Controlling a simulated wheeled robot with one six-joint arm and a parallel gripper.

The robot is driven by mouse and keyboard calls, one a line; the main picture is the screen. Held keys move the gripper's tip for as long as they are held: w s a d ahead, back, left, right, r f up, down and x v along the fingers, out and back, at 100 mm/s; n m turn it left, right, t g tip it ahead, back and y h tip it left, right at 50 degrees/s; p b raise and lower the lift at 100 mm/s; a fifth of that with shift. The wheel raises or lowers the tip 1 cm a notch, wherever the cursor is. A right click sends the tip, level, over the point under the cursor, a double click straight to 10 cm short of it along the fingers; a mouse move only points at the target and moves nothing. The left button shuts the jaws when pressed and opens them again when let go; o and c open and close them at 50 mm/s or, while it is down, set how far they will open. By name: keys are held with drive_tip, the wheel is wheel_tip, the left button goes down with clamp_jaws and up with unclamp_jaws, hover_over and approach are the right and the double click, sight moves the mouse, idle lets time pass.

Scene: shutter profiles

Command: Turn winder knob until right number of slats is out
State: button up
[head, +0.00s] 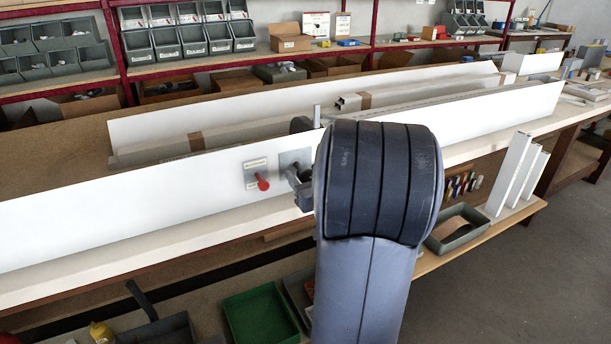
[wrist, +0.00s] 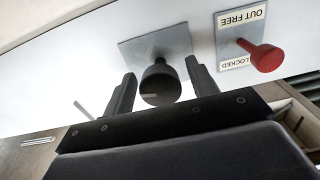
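The dark round winder knob (wrist: 160,88) sits on a square grey plate (wrist: 180,36) on the white panel (head: 130,210). It has a pale mark on its face. My gripper (wrist: 160,68) is open, with one finger on each side of the knob and narrow gaps visible. In the head view my gripper (head: 303,193) is at the plate (head: 297,158), and my arm hides much of it. Beside it a red lever (wrist: 266,58) stands on a label plate reading OUT FREE and LOCKED, upside down in the wrist view. The lever tip lies nearer LOCKED. I cannot make out any slats coming out.
Long profiles (head: 240,132) lie behind the panel on the bench. A thin grey upright piece (head: 317,116) rises behind the knob. Shelves with grey bins stand at the back. Below are a green crate (head: 260,316), a grey tray (head: 458,228) and leaning white pieces (head: 510,173).

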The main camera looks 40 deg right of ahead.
drive_tip(key=c, duration=0.8)
drive_tip(key=shift+c, duration=0.2)
drive_tip(key=shift+f+n+b, duration=0.1)
drive_tip(key=shift+n+b, duration=0.3)
drive_tip(key=shift+b, duration=0.05)
drive_tip(key=shift+f+n+b, duration=0.1)
drive_tip(key=shift+n+b, duration=0.9)
drive_tip(key=shift+b, duration=0.05)
drive_tip(key=n+b, duration=0.4)
drive_tip(key=n, duration=0.1)
drive_tip(key=n+b, duration=0.5)
drive_tip(key=n, duration=0.1)
drive_tip(key=shift+d+n, duration=0.1)
drive_tip(key=shift+n, duration=0.3)
drive_tip(key=n+b, duration=0.3)
drive_tip(key=n, duration=0.3)
drive_tip(key=shift+r+b, duration=0.2)
drive_tip(key=shift+b, duration=0.2)
